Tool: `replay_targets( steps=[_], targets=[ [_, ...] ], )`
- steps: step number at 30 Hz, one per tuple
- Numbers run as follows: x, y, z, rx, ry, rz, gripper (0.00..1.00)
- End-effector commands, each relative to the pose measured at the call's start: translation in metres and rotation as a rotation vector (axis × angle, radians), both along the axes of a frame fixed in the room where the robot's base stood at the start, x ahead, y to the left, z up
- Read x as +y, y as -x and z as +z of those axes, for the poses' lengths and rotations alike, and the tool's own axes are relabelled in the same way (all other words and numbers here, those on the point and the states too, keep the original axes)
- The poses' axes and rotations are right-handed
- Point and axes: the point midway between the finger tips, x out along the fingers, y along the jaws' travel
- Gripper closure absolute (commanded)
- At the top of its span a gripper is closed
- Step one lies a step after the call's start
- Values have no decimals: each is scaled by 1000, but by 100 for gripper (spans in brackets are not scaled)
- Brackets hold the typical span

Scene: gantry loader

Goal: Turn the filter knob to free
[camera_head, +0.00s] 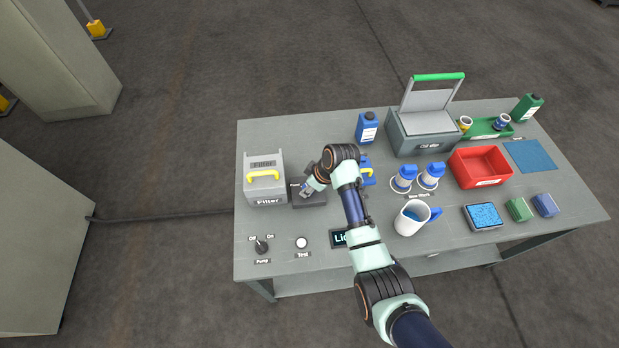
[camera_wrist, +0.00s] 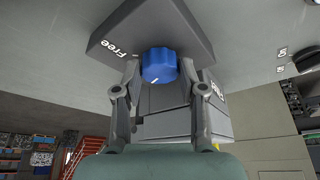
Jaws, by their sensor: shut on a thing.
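The filter knob (camera_wrist: 158,62) is blue and ribbed, with a short white line on its near face. It stands out from a dark grey block (camera_wrist: 195,30) with the word "Free" to the knob's left in the wrist view. My gripper (camera_wrist: 157,76) has one finger on each side of the knob and is shut on it. The white line does not point at "Free". In the head view the dark block (camera_head: 311,201) lies right of the grey filter box (camera_head: 281,190) with a yellow handle. My gripper (camera_head: 309,187) is over the block and hides the knob.
A pump switch (camera_head: 262,246) and a white test button (camera_head: 302,242) are at the front left. A blue bottle (camera_head: 367,127) stands behind my arm.

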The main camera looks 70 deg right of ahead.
Motion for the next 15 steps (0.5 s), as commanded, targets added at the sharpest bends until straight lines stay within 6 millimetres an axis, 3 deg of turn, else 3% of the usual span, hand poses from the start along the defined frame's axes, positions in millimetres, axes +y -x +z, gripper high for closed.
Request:
replay_targets(
  steps=[1, 15],
  targets=[
    [2, 0, 8, 2, -1, -42, 94],
    [3, -2, 6, 1, 1, -485, 94]
  ],
)
